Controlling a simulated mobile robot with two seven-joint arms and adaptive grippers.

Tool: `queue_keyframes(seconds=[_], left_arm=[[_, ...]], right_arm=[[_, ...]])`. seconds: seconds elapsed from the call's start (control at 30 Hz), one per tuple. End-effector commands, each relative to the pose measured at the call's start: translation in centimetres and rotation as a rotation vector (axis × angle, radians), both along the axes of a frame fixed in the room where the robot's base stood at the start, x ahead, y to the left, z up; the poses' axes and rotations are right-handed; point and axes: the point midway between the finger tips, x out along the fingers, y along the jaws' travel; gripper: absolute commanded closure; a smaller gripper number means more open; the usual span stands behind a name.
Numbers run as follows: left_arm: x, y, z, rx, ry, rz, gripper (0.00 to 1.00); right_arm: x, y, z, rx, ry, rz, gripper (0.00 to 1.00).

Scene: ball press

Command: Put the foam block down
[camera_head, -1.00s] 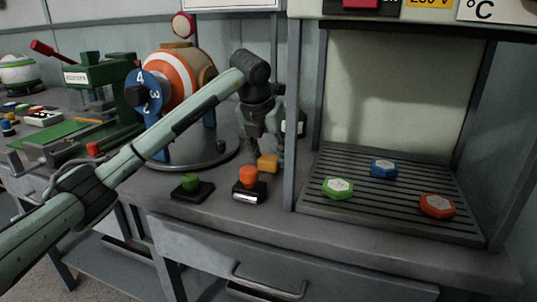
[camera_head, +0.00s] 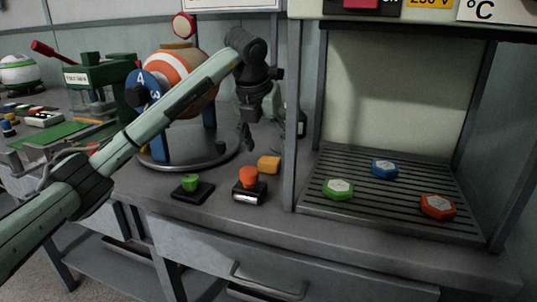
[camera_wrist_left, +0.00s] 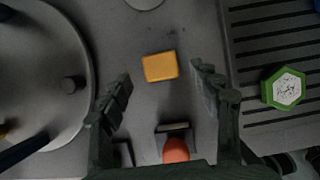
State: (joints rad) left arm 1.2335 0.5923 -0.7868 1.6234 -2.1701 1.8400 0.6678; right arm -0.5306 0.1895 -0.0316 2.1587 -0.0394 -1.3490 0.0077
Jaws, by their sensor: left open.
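The foam block is a small yellow-orange block (camera_head: 268,165). It lies on the grey bench top, left of the upright post and behind the orange-knobbed stand. In the left wrist view the block (camera_wrist_left: 160,67) lies flat beyond the fingertips, in line with the gap between them. My left gripper (camera_head: 246,137) is above and a little left of the block, apart from it. In the left wrist view its fingers (camera_wrist_left: 162,88) are spread wide with nothing between them. My right gripper is in neither view.
A black stand with an orange knob (camera_head: 249,178) and one with a green knob (camera_head: 191,184) sit near the front edge. A round striped drum machine (camera_head: 182,75) stands left. A slatted tray (camera_head: 390,205) at right holds green, blue and red hexagonal pieces.

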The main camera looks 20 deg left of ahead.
Motion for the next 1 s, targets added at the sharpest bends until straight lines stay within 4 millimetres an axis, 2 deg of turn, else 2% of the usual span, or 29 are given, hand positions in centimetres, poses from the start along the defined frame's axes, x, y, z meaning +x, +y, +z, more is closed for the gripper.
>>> queue_keyframes(seconds=[0.03, 0.2, 0.4, 1.0], left_arm=[[-0.4, 0.0, 1.3, 0.000, -0.007, 0.000, 0.37], [-1.9, 0.1, 4.5, 0.001, -0.005, 0.000, 0.37], [-2.9, 0.1, 6.8, 0.001, -0.002, 0.000, 0.37], [-3.2, 0.1, 7.3, 0.001, 0.000, 0.000, 0.37]], right_arm=[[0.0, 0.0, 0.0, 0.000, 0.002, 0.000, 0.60], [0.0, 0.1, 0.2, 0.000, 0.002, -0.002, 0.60], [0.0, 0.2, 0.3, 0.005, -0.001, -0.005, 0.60], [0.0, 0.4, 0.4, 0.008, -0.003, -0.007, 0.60]])
